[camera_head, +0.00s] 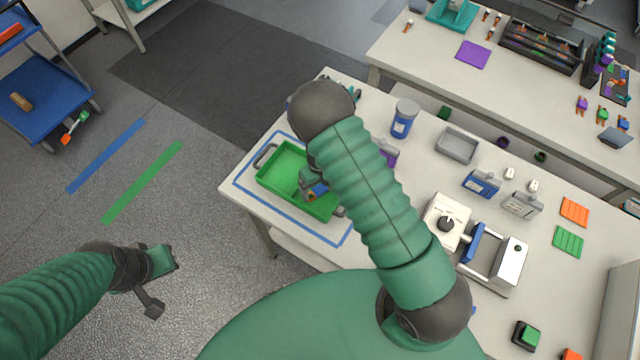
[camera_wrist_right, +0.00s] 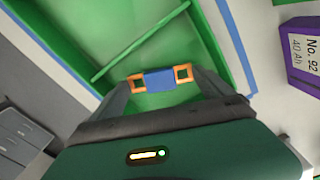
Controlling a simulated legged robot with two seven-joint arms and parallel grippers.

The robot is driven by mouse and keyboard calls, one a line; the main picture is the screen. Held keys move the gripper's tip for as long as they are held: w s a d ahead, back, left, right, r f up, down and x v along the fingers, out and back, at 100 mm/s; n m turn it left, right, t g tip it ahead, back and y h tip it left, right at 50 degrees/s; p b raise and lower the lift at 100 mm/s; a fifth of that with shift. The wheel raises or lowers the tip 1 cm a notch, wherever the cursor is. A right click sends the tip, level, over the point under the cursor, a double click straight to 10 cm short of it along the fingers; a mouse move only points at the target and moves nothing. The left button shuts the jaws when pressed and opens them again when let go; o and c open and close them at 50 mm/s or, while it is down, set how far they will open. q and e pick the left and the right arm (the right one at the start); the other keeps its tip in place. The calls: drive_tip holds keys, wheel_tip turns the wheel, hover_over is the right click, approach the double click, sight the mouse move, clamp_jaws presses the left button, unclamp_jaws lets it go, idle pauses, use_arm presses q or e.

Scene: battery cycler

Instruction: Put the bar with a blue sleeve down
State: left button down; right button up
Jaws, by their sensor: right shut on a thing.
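The bar with a blue sleeve (camera_wrist_right: 159,81) has orange, frame-like ends. It sits between the fingers of my right gripper (camera_wrist_right: 162,88), which is shut on it, over the green tray (camera_wrist_right: 188,38). In the head view the bar (camera_head: 318,191) shows small and partly covered by my right gripper (camera_head: 314,188) at the right part of the green tray (camera_head: 268,182). I cannot tell whether the bar touches the tray floor. My left gripper (camera_head: 163,280) is open and empty, over the floor at the lower left.
Blue tape (camera_head: 290,223) outlines the tray's place on the white table. A purple box (camera_wrist_right: 305,50) stands close to the tray. A blue-labelled jar (camera_head: 403,119), a grey bin (camera_head: 457,145) and a white device (camera_head: 495,262) stand farther right. My right arm hides part of the table.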

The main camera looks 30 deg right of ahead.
drive_tip(key=shift+f, duration=0.4)
drive_tip(key=shift+d+f, duration=0.2)
drive_tip(key=shift+d, duration=0.05)
drive_tip(key=o, duration=1.2)
drive_tip(key=shift+d, duration=0.1)
drive_tip(key=shift+c, duration=0.2)
use_arm(q)
drive_tip(key=shift+d+r, duration=0.25)
drive_tip(key=shift+d, duration=0.15)
drive_tip(key=shift+a, duration=0.1)
use_arm(e)
drive_tip(key=shift+r, duration=0.1)
